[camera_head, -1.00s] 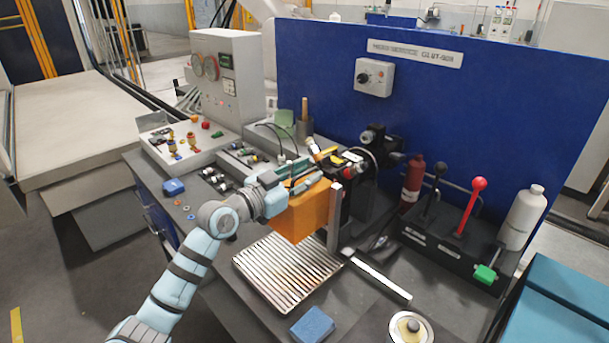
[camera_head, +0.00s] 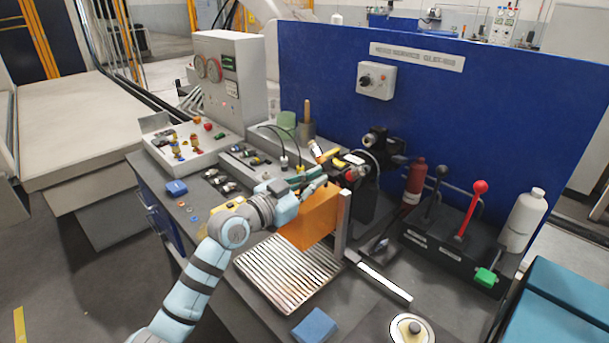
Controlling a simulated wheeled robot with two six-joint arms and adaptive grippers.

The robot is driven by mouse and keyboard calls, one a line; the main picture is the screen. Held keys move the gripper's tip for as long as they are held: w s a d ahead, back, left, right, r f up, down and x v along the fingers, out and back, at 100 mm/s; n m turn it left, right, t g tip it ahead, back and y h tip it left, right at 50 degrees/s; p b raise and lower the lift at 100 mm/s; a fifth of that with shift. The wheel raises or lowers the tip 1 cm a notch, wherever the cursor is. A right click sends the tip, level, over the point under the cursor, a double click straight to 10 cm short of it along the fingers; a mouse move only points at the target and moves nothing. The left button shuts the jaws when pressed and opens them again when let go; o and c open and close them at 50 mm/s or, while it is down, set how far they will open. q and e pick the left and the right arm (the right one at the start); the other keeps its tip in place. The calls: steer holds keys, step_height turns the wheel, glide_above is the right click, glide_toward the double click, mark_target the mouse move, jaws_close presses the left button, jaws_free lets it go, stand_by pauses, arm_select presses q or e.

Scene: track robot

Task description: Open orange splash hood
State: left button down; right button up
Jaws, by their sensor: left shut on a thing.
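The orange splash hood (camera_head: 311,222) hangs above the slatted metal tray, left of an upright metal post (camera_head: 342,222). My left gripper (camera_head: 317,184) reaches in from the left and is shut on the hood at its upper edge. The exact grip spot is small and partly hidden by the gripper. My right gripper is not in view.
The slatted tray (camera_head: 262,270) lies below the hood, with a blue block (camera_head: 314,326) in front. A panel of levers (camera_head: 455,235), a red bottle (camera_head: 413,182) and a white bottle (camera_head: 523,215) stand right. A blue wall (camera_head: 480,110) closes off the back.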

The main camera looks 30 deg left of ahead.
arm_select(q)
steer(key=s+d+p, duration=0.2)
steer(key=d, duration=0.4)
steer(key=s+d+p, duration=0.1)
steer(key=s+d, duration=0.1)
steer(key=d, duration=0.5)
steer(key=shift+s+p, duration=0.35)
steer(key=shift+d+r, duration=0.1)
steer(key=c, duration=1.7)
jaws_free()
steer(key=shift+s, duration=0.15)
